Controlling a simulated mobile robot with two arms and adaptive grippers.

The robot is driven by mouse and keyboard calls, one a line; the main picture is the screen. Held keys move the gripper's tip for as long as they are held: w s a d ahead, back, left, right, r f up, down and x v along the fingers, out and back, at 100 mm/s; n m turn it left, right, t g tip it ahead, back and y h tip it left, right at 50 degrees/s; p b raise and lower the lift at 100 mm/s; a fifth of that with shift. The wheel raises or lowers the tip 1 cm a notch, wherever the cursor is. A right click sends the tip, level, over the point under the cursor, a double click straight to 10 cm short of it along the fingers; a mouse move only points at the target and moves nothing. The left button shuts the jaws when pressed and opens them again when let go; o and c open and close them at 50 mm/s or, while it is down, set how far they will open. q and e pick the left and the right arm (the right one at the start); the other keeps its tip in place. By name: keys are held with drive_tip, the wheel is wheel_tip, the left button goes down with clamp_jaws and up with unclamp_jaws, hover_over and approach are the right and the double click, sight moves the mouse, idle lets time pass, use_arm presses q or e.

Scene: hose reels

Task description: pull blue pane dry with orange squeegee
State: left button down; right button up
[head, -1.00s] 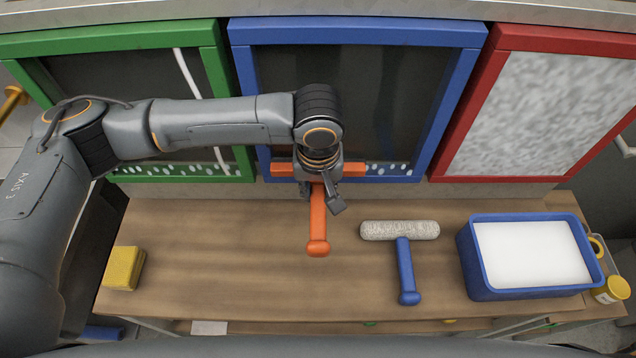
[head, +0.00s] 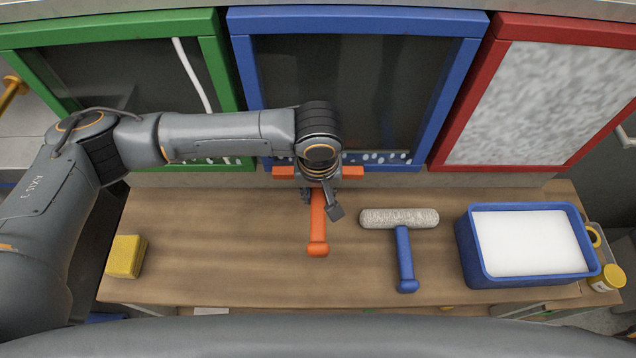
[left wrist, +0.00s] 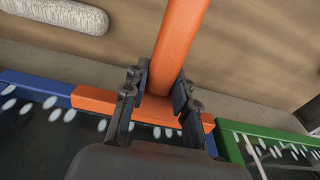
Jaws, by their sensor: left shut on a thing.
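The blue-framed pane (head: 385,95) stands upright at the back middle, its dark glass mostly clear with white drops along its lower edge. The orange squeegee (head: 318,238) is in my left gripper (head: 321,202), which is shut on its handle. The squeegee's wide head (head: 352,172) lies across the bottom of the blue frame; the arm hides its middle. In the left wrist view the handle (left wrist: 180,45) runs between the two fingers (left wrist: 158,100), and the head (left wrist: 95,100) overlaps the blue frame (left wrist: 35,85). My right gripper is not in view.
A green-framed pane (head: 215,75) with a white streak is at left, a red-framed frosted pane (head: 545,100) at right. On the bench (head: 230,270) are a yellow sponge (head: 126,257), a fluffy roller with blue handle (head: 404,258) and a blue tub (head: 530,281) of white contents. A yellow-lidded jar (head: 608,278) stands far right.

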sight(318, 221)
use_arm(q)
drive_tip(key=s, duration=0.1)
drive_tip(key=s+p, duration=0.2)
drive_tip(key=shift+s+r, duration=0.3)
drive_tip(key=shift+s, duration=0.1)
drive_tip(key=shift+s+f+p, duration=0.15)
drive_tip(key=shift+s+p, duration=0.6)
drive_tip(key=shift+s, duration=0.25)
